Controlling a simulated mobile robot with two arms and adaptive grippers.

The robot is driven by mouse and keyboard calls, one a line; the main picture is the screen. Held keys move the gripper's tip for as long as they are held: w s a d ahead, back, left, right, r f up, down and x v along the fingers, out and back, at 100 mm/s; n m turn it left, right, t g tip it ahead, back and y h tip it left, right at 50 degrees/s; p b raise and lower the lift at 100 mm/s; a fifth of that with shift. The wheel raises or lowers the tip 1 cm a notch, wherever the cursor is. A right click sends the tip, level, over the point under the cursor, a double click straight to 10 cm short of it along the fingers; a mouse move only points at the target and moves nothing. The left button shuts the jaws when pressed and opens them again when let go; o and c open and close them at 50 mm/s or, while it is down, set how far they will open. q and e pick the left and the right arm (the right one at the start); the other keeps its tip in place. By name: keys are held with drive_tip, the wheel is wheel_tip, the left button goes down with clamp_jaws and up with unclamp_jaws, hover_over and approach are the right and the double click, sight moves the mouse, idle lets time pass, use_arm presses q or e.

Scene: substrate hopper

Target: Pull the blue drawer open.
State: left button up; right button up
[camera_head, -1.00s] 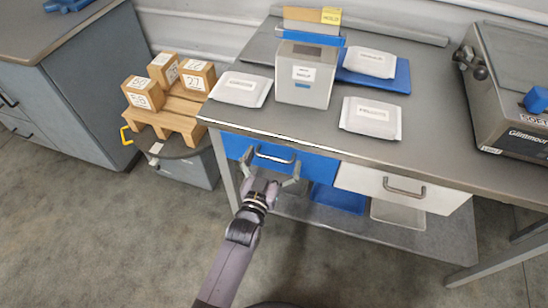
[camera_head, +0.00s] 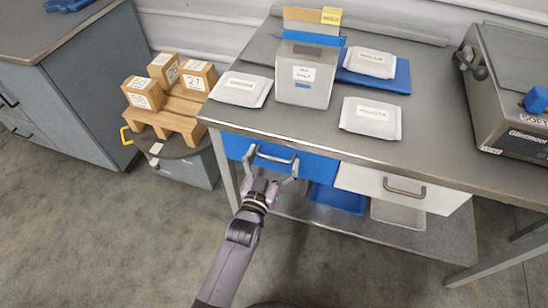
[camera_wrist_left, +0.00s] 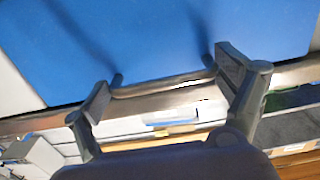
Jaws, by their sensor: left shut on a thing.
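The blue drawer (camera_head: 319,168) sits under the left part of the grey worktable. Its front looks level with the table edge, so it appears shut. Its grey bar handle (camera_head: 275,158) runs along the front and also shows in the left wrist view (camera_wrist_left: 165,86). My left gripper (camera_head: 272,163) is at the drawer front, shut on the handle, one finger near each end of the bar. The blue front (camera_wrist_left: 150,40) fills the upper part of the left wrist view. My right gripper is not in view.
A white drawer (camera_head: 370,183) is to the right of the blue one. A grey hopper box (camera_head: 305,90) and white packets (camera_head: 371,118) stand on the worktable (camera_head: 300,128). A pallet with wooden blocks (camera_head: 180,120) stands to the left. The floor in front is clear.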

use_arm(q)
drive_tip(key=shift+c, duration=0.7)
drive_tip(key=p+v, duration=0.8)
drive_tip(key=v, duration=1.7)
drive_tip(key=shift+d, duration=0.1)
drive_tip(key=o, duration=1.4)
drive_tip(key=shift+f, duration=0.1)
drive_tip(key=shift+o, duration=0.2)
